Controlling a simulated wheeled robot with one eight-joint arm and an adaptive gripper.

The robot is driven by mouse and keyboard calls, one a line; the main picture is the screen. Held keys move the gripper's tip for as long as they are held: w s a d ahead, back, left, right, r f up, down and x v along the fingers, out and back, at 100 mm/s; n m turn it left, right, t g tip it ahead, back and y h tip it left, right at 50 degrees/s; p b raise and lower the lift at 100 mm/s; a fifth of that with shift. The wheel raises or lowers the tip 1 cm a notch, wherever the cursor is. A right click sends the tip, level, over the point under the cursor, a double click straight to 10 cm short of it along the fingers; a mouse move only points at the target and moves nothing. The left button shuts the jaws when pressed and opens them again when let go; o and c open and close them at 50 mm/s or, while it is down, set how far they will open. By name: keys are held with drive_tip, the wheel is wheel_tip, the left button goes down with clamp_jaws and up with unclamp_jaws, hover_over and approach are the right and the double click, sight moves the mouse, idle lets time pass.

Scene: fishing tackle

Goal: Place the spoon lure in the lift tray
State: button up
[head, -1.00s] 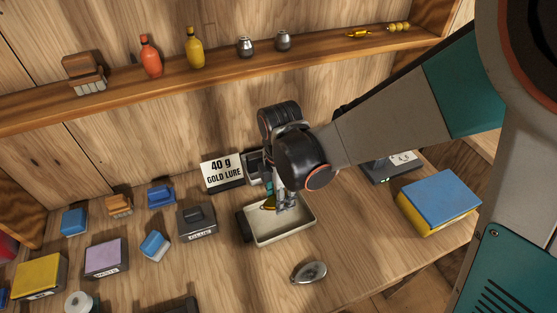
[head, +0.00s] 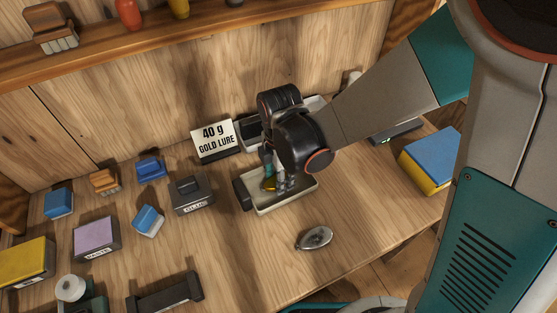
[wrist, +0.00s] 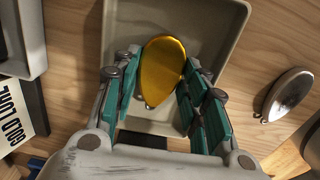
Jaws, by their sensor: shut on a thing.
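My gripper (wrist: 162,85) is shut on a gold spoon lure (wrist: 161,72), whose rounded face shows between the teal finger pads in the wrist view. The lure also shows in the head view (head: 268,184), beside the fingers. Lure and fingertips are over or inside a shallow cream tray (head: 290,201) with a dark handle on its left side. The tray also shows behind the lure in the wrist view (wrist: 228,30). I cannot tell whether the lure touches the tray floor.
A silver spoon lure (head: 314,238) lies on the table in front of the tray. A "40 g GOLD LURE" sign (head: 214,139) stands behind left. A dark box (head: 192,197) and several small boxes are to the left. A blue and yellow box (head: 432,158) is at right.

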drive_tip(key=shift+f, duration=0.15)
drive_tip(key=o, duration=1.2)
wheel_tip(320, 180, up, 12)
drive_tip(key=p, duration=0.9)
